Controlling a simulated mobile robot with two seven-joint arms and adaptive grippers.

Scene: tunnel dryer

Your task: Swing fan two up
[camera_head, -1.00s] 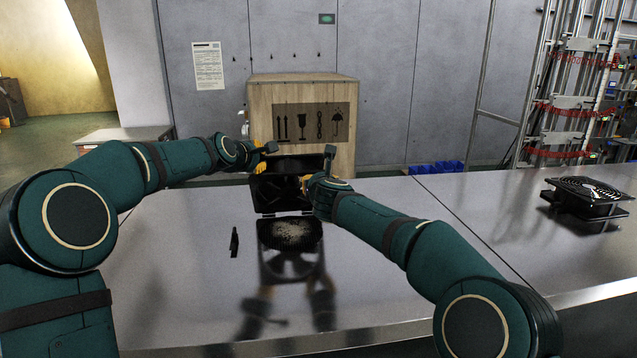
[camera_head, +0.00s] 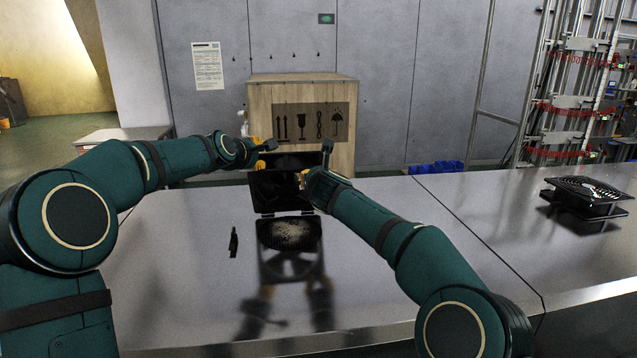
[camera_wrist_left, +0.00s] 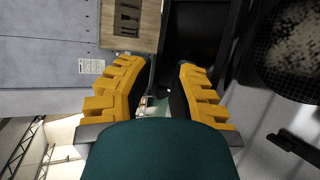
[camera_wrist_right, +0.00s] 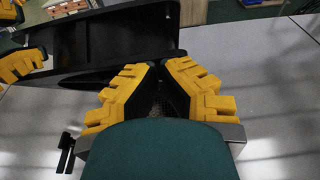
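A black fan unit stands in the middle of the steel table, with a dark upright panel (camera_head: 275,190) and a round mesh disc (camera_head: 290,233) flat in front of it. The panel also shows in the left wrist view (camera_wrist_left: 195,30) and right wrist view (camera_wrist_right: 115,35). My left gripper (camera_wrist_left: 158,66) is open at the panel's left side, with a gap between its fingers. My right gripper (camera_wrist_right: 164,66) is at the panel's right side, its fingertips close together at the edge of a black part. It looks closed on that edge, though contact is partly hidden.
A second black fan (camera_head: 587,192) lies on the right table section. A small dark piece (camera_head: 233,242) lies left of the mesh disc. A wooden crate (camera_head: 300,95) stands behind the table. The table's front and right-middle are clear.

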